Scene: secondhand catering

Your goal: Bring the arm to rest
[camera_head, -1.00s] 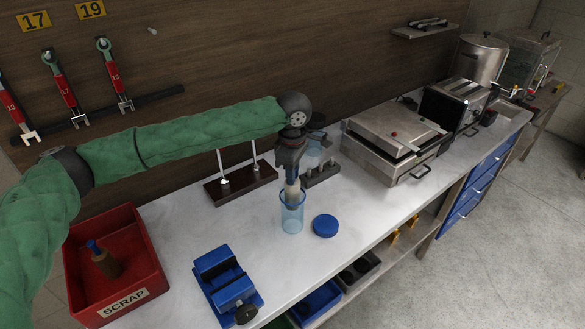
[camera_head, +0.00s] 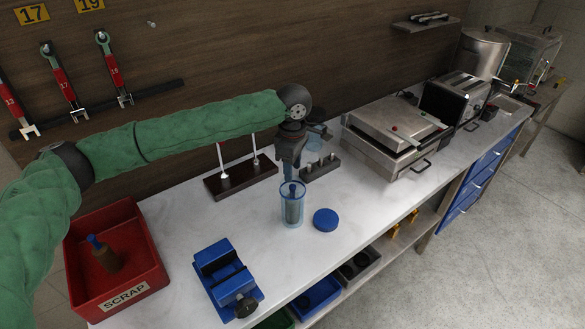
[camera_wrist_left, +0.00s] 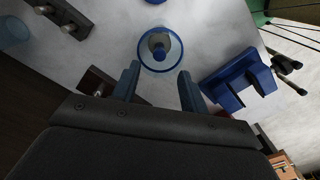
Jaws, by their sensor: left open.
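My left gripper (camera_head: 290,172) is in the head view above the counter, just over and behind a clear blue-rimmed container (camera_head: 292,212). A dark object with a blue top (camera_head: 292,196) stands inside that container. In the left wrist view the fingers of my left gripper (camera_wrist_left: 157,88) are open and apart with nothing between them. The container (camera_wrist_left: 160,48) lies beyond the fingertips in that view, with the object (camera_wrist_left: 159,48) inside its rim. My right gripper does not show.
A blue round lid (camera_head: 325,219) lies beside the container. A blue vise (camera_head: 226,278) and a red scrap bin (camera_head: 150,262) stand at the front left. A metal press (camera_head: 393,135) is at right.

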